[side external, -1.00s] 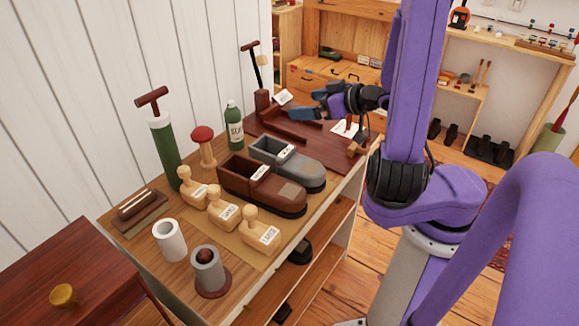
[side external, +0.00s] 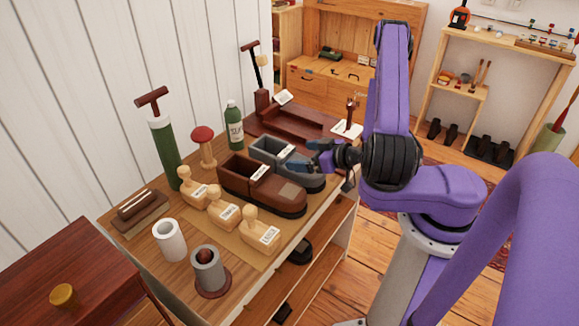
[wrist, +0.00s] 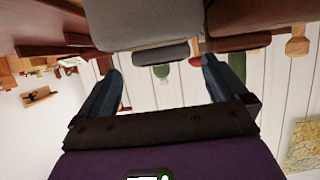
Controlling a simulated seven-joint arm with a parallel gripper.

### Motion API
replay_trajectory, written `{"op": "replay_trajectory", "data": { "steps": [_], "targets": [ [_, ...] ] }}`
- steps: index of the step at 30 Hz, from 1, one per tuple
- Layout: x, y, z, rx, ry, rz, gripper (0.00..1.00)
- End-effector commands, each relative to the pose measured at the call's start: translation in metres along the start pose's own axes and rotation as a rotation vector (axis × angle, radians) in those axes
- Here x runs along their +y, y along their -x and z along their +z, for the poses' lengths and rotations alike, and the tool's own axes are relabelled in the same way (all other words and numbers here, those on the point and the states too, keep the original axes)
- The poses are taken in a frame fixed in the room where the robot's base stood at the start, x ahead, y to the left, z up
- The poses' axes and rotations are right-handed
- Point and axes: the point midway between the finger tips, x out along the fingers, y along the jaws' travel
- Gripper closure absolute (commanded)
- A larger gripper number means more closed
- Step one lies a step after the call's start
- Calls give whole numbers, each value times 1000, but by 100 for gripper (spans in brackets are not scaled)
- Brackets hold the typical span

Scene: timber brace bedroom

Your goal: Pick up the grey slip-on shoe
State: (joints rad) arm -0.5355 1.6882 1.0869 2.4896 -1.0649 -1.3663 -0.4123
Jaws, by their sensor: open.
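The grey slip-on shoe (side external: 263,150) sits on the workbench, behind the brown shoe (side external: 262,190), with a white label inside its opening. My gripper (side external: 302,156) is open at the grey shoe's front end, its blue fingers covering part of that end in the side view. In the wrist view, the grey shoe (wrist: 145,22) is at the top, ahead of my spread fingers (wrist: 161,66), with the brown shoe (wrist: 240,18) close beside it. I see nothing held. I cannot tell whether a finger touches the shoe.
Wooden stamps (side external: 224,212) stand in front of the brown shoe. A green bottle (side external: 234,127) and a red-topped mushroom form (side external: 203,143) stand behind to the left. A dark red wooden tray (side external: 290,124) lies beyond the grey shoe.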

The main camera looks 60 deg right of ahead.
Motion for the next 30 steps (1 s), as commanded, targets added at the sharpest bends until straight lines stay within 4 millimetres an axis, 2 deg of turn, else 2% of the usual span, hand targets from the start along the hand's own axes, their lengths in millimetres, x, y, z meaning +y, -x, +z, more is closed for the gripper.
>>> {"op": "replay_trajectory", "data": {
  "steps": [13, 23, 28, 30],
  "targets": [
    [-1, -57, -1, 2, 2, -3, 0],
    [0, -63, -1, 2, -1, 0, 0],
    [0, -63, -1, 1, -1, 0, 52],
    [0, -63, -2, 4, -1, 0, 55]
  ]
}}
